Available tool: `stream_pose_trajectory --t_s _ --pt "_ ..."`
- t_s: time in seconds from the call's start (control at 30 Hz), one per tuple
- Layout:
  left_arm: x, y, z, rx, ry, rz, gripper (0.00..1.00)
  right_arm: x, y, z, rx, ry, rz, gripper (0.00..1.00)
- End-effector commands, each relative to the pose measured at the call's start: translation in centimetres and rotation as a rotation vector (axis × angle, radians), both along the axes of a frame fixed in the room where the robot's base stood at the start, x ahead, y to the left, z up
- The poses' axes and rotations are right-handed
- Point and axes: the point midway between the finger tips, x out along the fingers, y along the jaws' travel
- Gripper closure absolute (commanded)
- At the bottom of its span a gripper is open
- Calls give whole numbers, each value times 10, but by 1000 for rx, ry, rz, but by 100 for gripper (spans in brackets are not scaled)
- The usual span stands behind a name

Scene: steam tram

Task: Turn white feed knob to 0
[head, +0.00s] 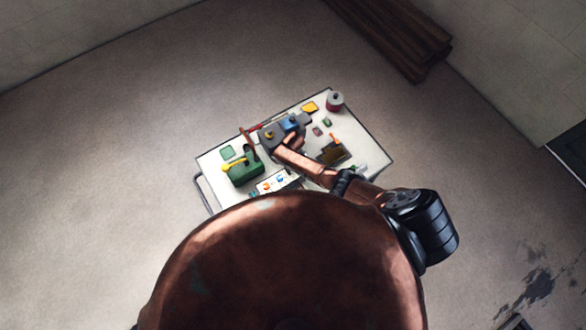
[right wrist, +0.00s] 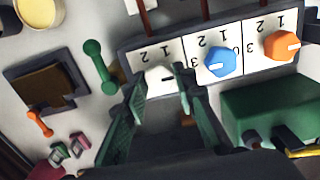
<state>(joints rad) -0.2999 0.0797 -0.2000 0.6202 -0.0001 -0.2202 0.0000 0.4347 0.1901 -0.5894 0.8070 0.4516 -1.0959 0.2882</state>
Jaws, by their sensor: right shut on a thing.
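In the right wrist view a panel with upside-down digits carries the white feed knob (right wrist: 154,73), a blue knob (right wrist: 217,62) and an orange knob (right wrist: 280,45). My right gripper (right wrist: 160,84) is shut on the white knob, with a green finger on each side. A short dark mark on the white knob points roughly right. The digits 1 and 2 show above it; its 0 is not clearly visible. In the head view the panel (head: 272,186) lies at the table's near edge; my right arm hides the white knob and my fingertips. My left gripper is out of view.
The green box (head: 243,170) stands beside the panel. A dark tray with brown contents (head: 333,153) and a green dumbbell-shaped piece (right wrist: 98,66) lie on the white knob's other side.

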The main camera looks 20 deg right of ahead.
Motion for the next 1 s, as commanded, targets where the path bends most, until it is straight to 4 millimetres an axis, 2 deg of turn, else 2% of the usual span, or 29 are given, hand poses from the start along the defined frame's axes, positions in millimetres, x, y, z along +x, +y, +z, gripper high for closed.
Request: stream_pose_trajectory --t_s 0.27,0.3,0.53,0.87,1.0 --pt "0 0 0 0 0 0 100 1 0 0 0 -1 -1 99" --pt "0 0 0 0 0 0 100 1 0 0 0 -1 -1 74" --pt "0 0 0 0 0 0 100 1 0 0 0 -1 0 58" --pt "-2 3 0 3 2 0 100 0 0 1 0 0 0 57" --pt "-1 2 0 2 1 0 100 1 1 9 2 -2 1 57"
